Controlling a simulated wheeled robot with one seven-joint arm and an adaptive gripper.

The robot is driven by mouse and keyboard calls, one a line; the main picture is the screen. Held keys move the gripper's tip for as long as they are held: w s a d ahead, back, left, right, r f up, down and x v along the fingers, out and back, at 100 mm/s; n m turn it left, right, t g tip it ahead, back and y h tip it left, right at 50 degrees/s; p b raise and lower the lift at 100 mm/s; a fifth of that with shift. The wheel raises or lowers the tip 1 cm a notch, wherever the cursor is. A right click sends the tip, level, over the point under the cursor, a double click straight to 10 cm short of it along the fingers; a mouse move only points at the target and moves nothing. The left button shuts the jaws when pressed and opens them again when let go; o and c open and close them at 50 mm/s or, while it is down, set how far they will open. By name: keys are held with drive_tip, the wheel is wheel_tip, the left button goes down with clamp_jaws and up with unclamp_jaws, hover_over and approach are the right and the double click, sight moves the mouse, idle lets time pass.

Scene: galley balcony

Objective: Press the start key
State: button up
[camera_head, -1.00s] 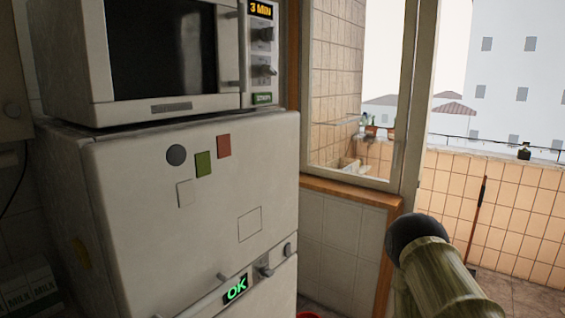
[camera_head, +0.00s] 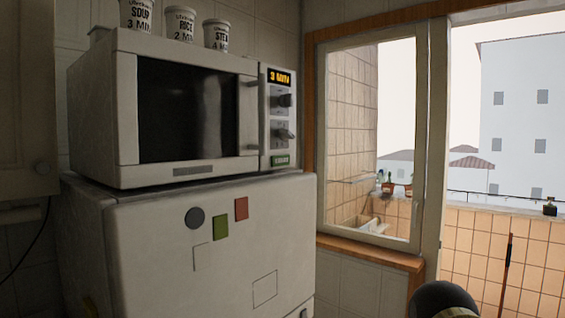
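The green start key (camera_head: 281,160) sits at the bottom of the control panel on the right of the white microwave (camera_head: 104,120). Its lettering is too small to read for certain now. The microwave door (camera_head: 188,108) looks shut. The microwave stands on top of a white fridge (camera_head: 120,225). My gripper is not in view; only a dark rounded part of my arm shows at the bottom right, well apart from the key.
A window frame (camera_head: 369,240) with an orange sill (camera_head: 370,251) is to the right, with an opening onto a tiled balcony. The space before the microwave looks clear.

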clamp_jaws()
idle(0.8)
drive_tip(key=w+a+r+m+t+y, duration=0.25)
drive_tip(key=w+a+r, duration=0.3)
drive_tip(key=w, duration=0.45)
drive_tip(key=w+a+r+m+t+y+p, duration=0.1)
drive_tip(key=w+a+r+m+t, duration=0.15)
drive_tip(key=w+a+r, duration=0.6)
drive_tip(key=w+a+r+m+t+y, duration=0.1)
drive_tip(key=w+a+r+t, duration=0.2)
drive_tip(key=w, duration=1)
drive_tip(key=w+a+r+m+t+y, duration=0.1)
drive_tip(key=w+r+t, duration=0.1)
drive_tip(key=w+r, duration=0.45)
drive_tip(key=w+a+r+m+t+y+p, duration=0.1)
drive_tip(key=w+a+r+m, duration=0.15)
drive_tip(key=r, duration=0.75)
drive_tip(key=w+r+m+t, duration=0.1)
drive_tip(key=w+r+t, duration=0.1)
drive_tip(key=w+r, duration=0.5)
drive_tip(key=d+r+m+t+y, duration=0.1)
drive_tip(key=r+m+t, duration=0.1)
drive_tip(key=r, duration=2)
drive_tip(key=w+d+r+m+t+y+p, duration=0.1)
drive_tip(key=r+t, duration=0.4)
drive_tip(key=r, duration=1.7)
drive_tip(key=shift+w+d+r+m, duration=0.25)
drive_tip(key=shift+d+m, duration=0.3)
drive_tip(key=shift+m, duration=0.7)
